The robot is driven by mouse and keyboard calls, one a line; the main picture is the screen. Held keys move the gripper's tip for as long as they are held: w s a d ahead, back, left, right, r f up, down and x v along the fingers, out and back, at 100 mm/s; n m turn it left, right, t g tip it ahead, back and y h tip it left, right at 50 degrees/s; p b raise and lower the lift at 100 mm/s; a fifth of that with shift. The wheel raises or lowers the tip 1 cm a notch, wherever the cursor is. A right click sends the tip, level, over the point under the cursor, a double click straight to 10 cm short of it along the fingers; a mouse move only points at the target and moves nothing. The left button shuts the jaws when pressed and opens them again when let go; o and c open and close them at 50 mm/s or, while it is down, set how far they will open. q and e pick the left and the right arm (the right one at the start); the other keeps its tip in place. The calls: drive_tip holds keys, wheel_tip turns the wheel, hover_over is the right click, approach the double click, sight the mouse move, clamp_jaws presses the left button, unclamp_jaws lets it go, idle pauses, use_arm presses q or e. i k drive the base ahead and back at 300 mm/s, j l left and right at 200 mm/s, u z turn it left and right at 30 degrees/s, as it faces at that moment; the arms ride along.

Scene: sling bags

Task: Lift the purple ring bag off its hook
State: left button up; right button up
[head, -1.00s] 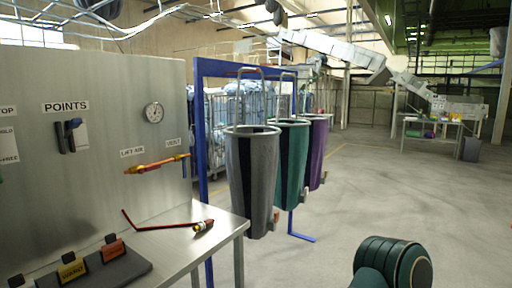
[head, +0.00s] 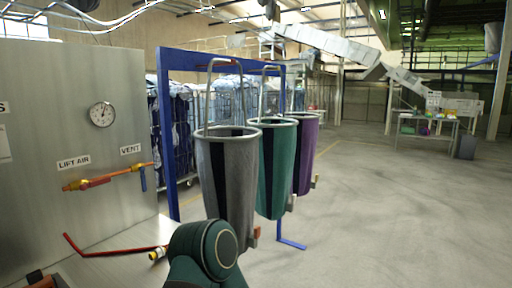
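The purple ring bag (head: 306,155) hangs from a blue rail frame, farthest back of three bags in a row. Its ring top shows, and its left side is partly hidden behind the green bag (head: 275,172). The grey bag (head: 228,185) hangs nearest. Tall wire hooks rise from the rings to the rail. A dark green rounded part of my arm (head: 203,252) is at the bottom centre, in front of the grey bag's lower left and the bench. It is well short of the purple bag. Neither gripper's fingers are in view.
The blue frame (head: 165,140) has a foot bar on the floor at right. A metal panel (head: 60,130) with a gauge, valve and labels stands at left above a metal bench (head: 100,262) with a red rod. Caged carts stand behind the frame.

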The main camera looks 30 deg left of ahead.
sight(308, 127)
drive_tip(key=i+u, duration=0.4)
drive_tip(key=i, duration=0.15)
drive_tip(key=i+l+u, duration=0.25)
drive_tip(key=i+u, duration=0.15)
drive_tip(key=i, duration=0.15)
drive_tip(key=i+l, duration=0.2)
drive_tip(key=i, duration=0.2)
drive_tip(key=i+l, duration=0.2)
drive_tip(key=i, duration=0.15)
drive_tip(key=i+l, duration=0.2)
drive_tip(key=i, duration=0.2)
drive_tip(key=i+l, duration=0.3)
drive_tip(key=i+l+u, duration=0.1)
drive_tip(key=i+l, duration=0.2)
drive_tip(key=l, duration=0.2)
drive_tip(key=i+l, duration=0.3)
drive_tip(key=i+l+u, duration=0.15)
drive_tip(key=l, duration=0.4)
drive_tip(key=i+l, duration=0.4)
